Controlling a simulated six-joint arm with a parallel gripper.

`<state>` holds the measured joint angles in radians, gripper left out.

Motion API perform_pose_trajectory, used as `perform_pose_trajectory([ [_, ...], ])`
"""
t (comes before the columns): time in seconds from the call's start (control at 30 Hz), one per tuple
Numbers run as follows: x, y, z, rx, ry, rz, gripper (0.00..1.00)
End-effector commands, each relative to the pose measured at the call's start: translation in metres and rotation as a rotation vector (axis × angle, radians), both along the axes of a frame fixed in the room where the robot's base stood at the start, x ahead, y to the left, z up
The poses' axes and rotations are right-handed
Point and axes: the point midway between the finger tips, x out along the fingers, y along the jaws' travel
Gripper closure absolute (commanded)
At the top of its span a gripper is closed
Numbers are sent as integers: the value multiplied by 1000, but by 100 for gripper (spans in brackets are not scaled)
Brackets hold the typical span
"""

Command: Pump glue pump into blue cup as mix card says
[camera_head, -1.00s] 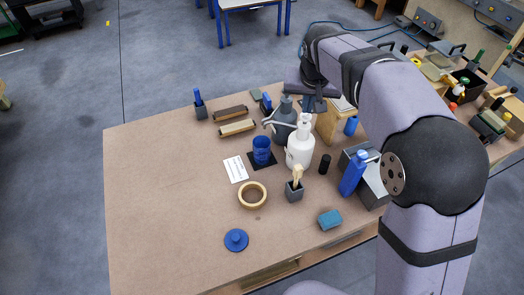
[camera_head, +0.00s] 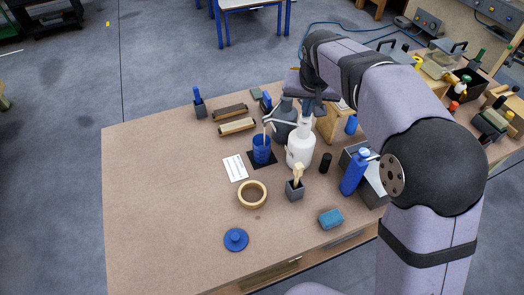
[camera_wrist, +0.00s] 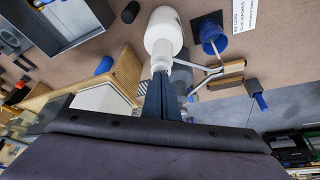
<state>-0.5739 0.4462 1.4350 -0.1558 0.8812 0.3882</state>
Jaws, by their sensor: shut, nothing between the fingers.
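The white glue pump (camera_head: 300,150) stands upright on the table; its bottle also shows in the wrist view (camera_wrist: 163,32). My gripper (camera_head: 305,112) is shut above it, with its fingertips at the pump head; the closed fingers show in the wrist view (camera_wrist: 160,78). The blue cup (camera_head: 261,150) stands on a dark square pad left of the pump. A thin pale stream or strand shows between the spout end and the cup, also at the cup in the wrist view (camera_wrist: 211,34). The mix card (camera_head: 235,168) lies left of the cup; its text is too small to read fully.
A grey pump bottle (camera_head: 284,115) stands just behind the white one. A brush holder (camera_head: 294,190), a black cylinder (camera_head: 325,163) and a blue bottle (camera_head: 353,175) are near. A tape ring (camera_head: 252,195) lies in front. The table's left part is clear.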

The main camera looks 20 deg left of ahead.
Motion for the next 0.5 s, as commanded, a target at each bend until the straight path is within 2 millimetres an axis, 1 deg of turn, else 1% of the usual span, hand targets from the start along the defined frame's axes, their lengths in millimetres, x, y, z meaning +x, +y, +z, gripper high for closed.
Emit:
perform_pose_trajectory([
  [0.03, -1, 0, -5, -2, 5, 0, 100],
  [0.27, -1, -1, -4, -3, 5, -1, 100],
  [0.5, -1, -1, 3, -4, 6, -1, 100],
])
